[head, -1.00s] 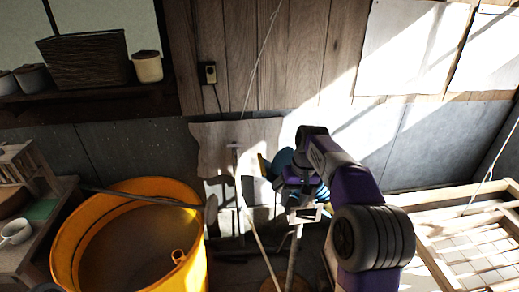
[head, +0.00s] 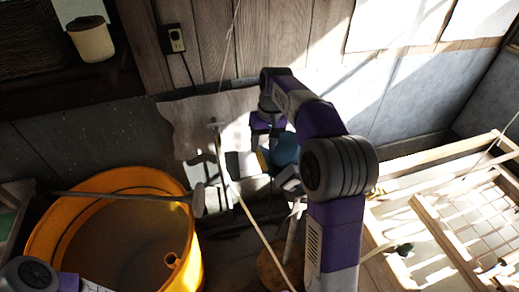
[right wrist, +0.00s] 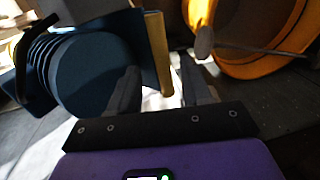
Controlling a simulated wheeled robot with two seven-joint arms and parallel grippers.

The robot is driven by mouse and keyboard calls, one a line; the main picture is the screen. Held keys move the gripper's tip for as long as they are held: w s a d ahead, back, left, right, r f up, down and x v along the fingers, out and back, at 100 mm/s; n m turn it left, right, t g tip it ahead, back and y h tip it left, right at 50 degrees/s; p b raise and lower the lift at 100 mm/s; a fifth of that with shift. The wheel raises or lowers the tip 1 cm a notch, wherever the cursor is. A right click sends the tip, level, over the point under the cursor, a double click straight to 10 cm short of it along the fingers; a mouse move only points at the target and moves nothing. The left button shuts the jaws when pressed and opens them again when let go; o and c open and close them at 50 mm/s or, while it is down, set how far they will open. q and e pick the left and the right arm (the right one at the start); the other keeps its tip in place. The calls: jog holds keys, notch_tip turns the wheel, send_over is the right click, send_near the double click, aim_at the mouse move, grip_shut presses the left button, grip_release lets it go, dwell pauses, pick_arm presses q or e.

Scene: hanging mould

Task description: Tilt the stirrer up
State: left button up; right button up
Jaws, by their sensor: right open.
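The stirrer (head: 125,195) is a thin grey rod with a round disc head. It lies nearly level across the rim of the orange tub (head: 195,250), its disc just past the tub's right side. In the right wrist view, the stirrer (right wrist: 204,42) shows its disc end, with the tub (right wrist: 265,66) behind. My right gripper (right wrist: 160,78) is open and empty, its fingers apart, short of the stirrer. In the head view it is right of the disc, its fingertips mostly hidden. Only a part of my left arm shows at lower left; its gripper is out of frame.
A dark blue round object (head: 285,150) stands close to my right gripper; it fills the left of the wrist view (right wrist: 95,75). A long thin stick (head: 245,208) slants across the floor area. A slatted wooden frame (head: 440,235) is at right. A cup (head: 90,40) sits on a shelf.

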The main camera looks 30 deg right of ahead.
aim_at(260, 154)
jog(key=f, duration=0.3)
jog(key=shift+w+a, duration=0.25)
jog(key=shift+w, duration=0.15)
jog(key=shift+s+f, duration=0.1)
jog(key=shift+f, duration=0.4)
grip_shut()
